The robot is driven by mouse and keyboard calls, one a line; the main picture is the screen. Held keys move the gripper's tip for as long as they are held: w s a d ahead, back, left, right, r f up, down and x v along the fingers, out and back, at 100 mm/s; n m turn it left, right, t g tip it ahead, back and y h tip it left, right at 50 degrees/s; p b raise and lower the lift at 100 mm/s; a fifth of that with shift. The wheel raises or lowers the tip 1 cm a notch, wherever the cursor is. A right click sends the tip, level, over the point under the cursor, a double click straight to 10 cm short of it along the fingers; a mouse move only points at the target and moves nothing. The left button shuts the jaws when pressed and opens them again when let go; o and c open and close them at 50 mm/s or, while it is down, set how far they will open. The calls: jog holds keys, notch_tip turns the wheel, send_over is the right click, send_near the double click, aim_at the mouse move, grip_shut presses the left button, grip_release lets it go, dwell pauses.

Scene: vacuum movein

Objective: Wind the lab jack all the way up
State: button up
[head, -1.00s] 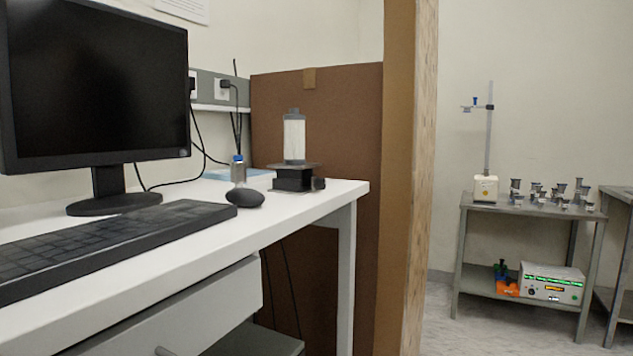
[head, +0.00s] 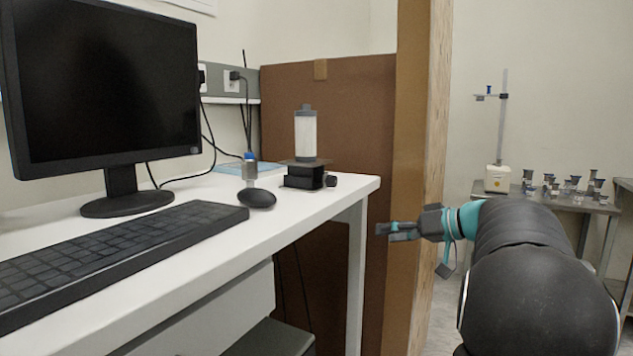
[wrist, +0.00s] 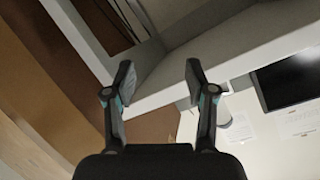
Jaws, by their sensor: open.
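The lab jack (head: 303,177) is a low black block with a flat top plate, standing near the right end of the white desk. Its round dark knob (head: 331,180) sticks out on the right side. A white cylinder with grey caps (head: 306,136) stands upright on the jack's plate. My gripper (head: 382,232) is below and to the right of the jack, off the desk's right end, pointing left and apart from everything. In the wrist view its two fingers (wrist: 158,88) are spread with nothing between them. I cannot make out the jack in the wrist view.
The desk (head: 232,223) holds a monitor (head: 105,85), a keyboard (head: 105,255), a mouse (head: 257,198) and a small blue-capped bottle (head: 249,170) left of the jack. A brown panel (head: 350,110) and a wooden edge stand behind the desk's end. A shelf with glassware is at the far right.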

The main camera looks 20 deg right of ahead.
aim_at(335, 181)
notch_tip(335, 181, up, 10)
jog(key=n+t+y, duration=0.2)
jog(key=n+y, duration=0.1)
jog(key=n, duration=0.6)
jog(key=p+x, duration=0.2)
jog(key=x, duration=1.2)
jog(key=shift+d+r, duration=0.15)
jog(key=shift+r, duration=0.1)
grip_shut()
